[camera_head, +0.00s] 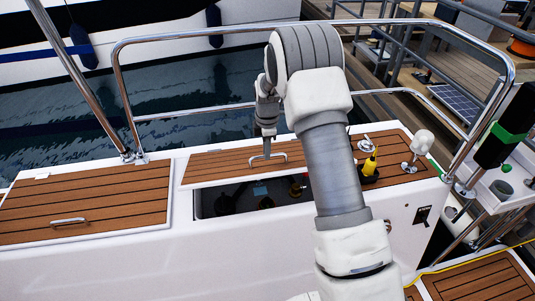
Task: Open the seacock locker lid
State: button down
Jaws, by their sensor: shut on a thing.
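The locker lid (225,165) is a teak-slatted panel with a white edge, in the middle of the white deck. Its front edge stands raised above the opening, so the lid is partly open. My gripper (265,152) points down and is shut on the lid's metal handle (279,156); the fingertips are small in the picture. Below the lid the dark locker opening (236,197) shows, with dark fittings and a small blue item inside. My arm hides the right part of the lid and opening.
A second teak lid (100,199) with a handle lies closed at left. A yellow-and-black object (370,168) and a white-topped fitting (421,145) stand to the right. A steel rail (190,33) runs behind, with water beyond.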

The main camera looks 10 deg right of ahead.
jog(key=shift+w, duration=0.5)
jog(key=c, duration=0.9)
grip_release()
jog(key=shift+w+f, duration=0.1)
jog(key=shift+f, duration=0.05)
jog(key=r, duration=0.5)
jog(key=s+r+p, duration=0.1)
jog(key=r, duration=0.5)
jog(key=r+p, duration=0.1)
jog(key=r, duration=0.5)
jog(key=shift+s+r, duration=0.15)
jog(key=shift+s, duration=0.15)
